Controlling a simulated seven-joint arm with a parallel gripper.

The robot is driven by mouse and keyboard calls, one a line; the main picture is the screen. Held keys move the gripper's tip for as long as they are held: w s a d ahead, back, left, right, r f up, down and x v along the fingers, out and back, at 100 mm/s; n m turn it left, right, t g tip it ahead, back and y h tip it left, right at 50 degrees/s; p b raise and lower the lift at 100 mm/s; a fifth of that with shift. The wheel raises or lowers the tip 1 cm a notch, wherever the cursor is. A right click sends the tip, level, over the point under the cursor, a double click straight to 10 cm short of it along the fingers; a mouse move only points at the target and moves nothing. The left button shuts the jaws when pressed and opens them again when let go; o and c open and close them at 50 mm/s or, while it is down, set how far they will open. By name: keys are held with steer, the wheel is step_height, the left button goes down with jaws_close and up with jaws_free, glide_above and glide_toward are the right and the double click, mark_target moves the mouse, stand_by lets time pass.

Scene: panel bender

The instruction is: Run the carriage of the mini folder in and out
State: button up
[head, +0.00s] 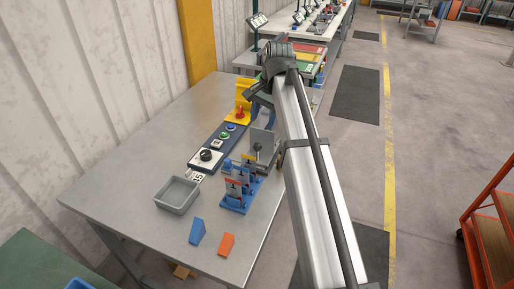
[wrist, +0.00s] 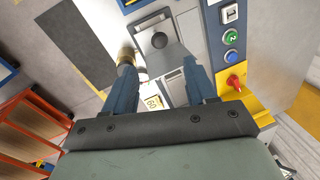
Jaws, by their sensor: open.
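A small blue bench unit with orange and grey parts (head: 238,187), which looks like the mini folder, stands near the table's right edge. Behind it is an upright grey plate (head: 264,141) with a dark round knob (head: 257,147). I cannot tell for sure which part is the carriage. The wrist view shows a grey plate with a dark round knob (wrist: 158,41) just beyond my fingertips. My gripper (wrist: 158,66) is open, its two blue fingers apart with nothing held. In the head view my gripper (head: 263,113) is partly hidden by my arm, above the table behind the plate.
A control strip has a black dial (head: 206,155), a green button (wrist: 231,37), a blue button (wrist: 231,54) and a red knob (wrist: 235,82) on a yellow mount. A grey tray (head: 176,194), a blue wedge (head: 198,231) and an orange block (head: 226,244) are at the front.

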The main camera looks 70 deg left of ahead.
mark_target(258, 144)
steer(key=f, duration=0.4)
steer(key=s+a+f, duration=0.1)
steer(key=f, duration=0.3)
steer(key=a+f, duration=0.1)
steer(key=f, duration=0.4)
steer(key=shift+s, duration=0.15)
steer(key=shift+c, duration=0.4)
jaws_close()
